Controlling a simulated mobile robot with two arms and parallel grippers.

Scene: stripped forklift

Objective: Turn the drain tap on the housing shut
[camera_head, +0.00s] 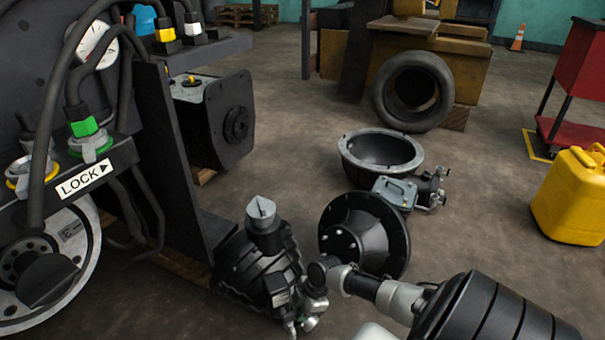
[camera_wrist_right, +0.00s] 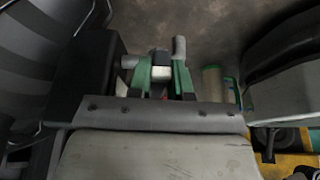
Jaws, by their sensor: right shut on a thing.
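A black ribbed housing (camera_head: 262,262) with a grey cap on top stands low on the floor by the forklift. My right arm comes in from the lower right, and its gripper (camera_head: 309,312) is at the housing's lower right side. In the right wrist view, the green fingers of my right gripper (camera_wrist_right: 162,72) are closed on a small pale metal piece (camera_wrist_right: 161,73), which appears to be the drain tap. A pale stub stands just beside it. In the head view the tap is hard to tell apart from the gripper. My left gripper is not in view.
A black bolted cone (camera_head: 365,240) lies close to the right of my right gripper, with an open bell-shaped casing (camera_head: 382,152) behind it. The forklift's panel and hoses are at left. A yellow canister (camera_head: 570,200) stands at right.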

